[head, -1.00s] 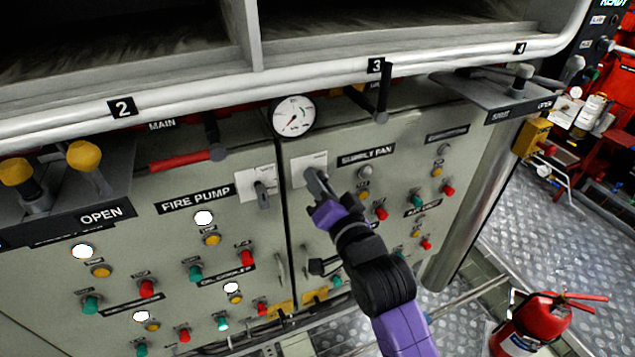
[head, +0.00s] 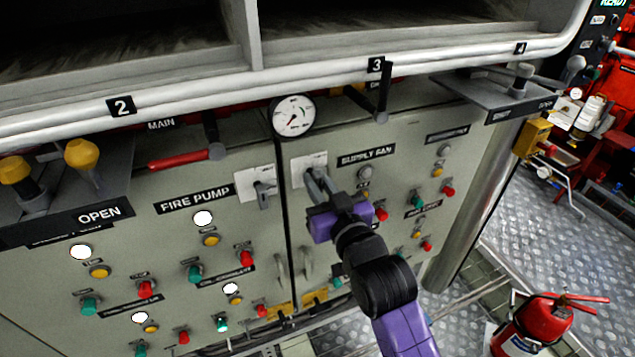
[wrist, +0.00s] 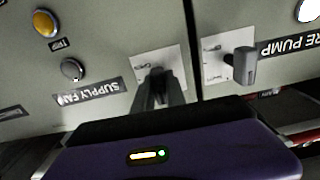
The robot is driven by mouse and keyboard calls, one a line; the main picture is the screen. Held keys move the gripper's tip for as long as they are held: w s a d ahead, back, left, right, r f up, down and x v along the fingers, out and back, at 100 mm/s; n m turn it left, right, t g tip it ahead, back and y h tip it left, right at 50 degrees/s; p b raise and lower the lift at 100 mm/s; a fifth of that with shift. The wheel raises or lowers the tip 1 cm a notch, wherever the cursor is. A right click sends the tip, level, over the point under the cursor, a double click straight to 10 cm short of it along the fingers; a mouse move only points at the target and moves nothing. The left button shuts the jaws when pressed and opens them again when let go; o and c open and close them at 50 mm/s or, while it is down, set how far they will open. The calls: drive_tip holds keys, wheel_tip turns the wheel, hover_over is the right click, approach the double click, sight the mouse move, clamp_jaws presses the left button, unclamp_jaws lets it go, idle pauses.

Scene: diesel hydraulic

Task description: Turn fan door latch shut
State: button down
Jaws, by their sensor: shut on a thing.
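The supply fan door latch sits on a white plate (head: 308,161) at the upper left corner of the right cabinet door. The plate also shows in the wrist view (wrist: 168,56), which is upside down. My gripper (head: 315,182) is at this latch with its fingers closed around the handle. In the wrist view my fingers (wrist: 158,88) cover most of the latch (wrist: 156,73), so its exact angle is hard to see. The supply fan label (head: 366,156) is just right of it.
The neighbouring fire pump door latch (head: 264,194) is close by on the left, across the door gap. A round gauge (head: 294,117) and black lever (head: 383,92) are above. Buttons and lamps dot both doors. A red fire extinguisher (head: 535,325) stands on the floor at right.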

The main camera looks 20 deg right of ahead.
sight(320, 188)
idle(0.6)
drive_tip(key=c, duration=1.4)
unclamp_jaws()
drive_tip(key=shift+o, duration=0.2)
drive_tip(key=s+b, duration=0.1)
drive_tip(key=s, duration=0.6)
drive_tip(key=shift+f+b, duration=0.15)
drive_tip(key=shift+b, duration=0.15)
drive_tip(key=shift+s, duration=0.4)
